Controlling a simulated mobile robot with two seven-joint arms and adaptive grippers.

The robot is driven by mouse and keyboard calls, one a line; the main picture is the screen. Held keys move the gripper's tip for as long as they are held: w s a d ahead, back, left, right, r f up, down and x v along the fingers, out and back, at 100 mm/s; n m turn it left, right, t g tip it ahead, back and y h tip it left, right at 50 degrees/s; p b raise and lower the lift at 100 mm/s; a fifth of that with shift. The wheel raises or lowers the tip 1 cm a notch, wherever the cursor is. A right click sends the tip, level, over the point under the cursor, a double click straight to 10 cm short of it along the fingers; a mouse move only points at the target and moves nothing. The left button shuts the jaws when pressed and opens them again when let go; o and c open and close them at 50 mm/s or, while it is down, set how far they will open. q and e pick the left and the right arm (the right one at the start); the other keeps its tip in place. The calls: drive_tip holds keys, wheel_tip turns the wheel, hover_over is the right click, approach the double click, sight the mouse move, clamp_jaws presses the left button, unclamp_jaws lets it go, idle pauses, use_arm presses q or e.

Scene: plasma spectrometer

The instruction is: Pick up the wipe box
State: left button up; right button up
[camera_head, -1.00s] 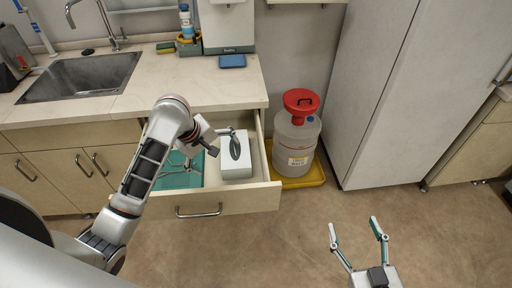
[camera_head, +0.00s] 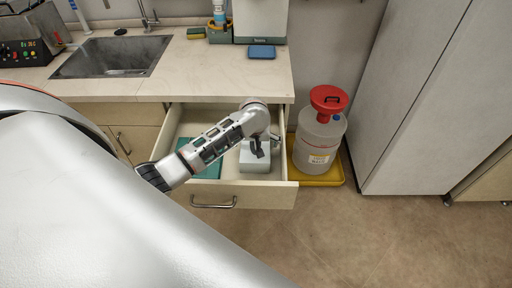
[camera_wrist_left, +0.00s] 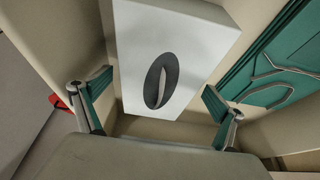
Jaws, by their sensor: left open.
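The wipe box (camera_head: 254,163) is white and sits in the open drawer, at its right part; my left arm partly covers it in the head view. In the left wrist view the wipe box (camera_wrist_left: 185,35) shows its top with a dark oval opening. My left gripper (camera_head: 262,148) is over the box. In the wrist view the left gripper (camera_wrist_left: 157,90) is open, with one finger to each side of the box's near end. I cannot tell whether the fingertips touch the box. My right gripper is out of view.
A green item (camera_head: 207,171) lies in the drawer (camera_head: 285,192), left of the box; it also shows in the wrist view (camera_wrist_left: 285,60). The drawer walls are close around. A red-capped container (camera_head: 318,140) stands in a yellow tray (camera_head: 335,174) to the right. The counter (camera_head: 190,75) is behind.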

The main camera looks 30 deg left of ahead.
use_arm(q)
drive_tip(key=shift+x, duration=0.8)
drive_tip(key=shift+c, duration=0.4)
drive_tip(key=c, duration=1.2)
drive_tip(key=shift+r, duration=0.1)
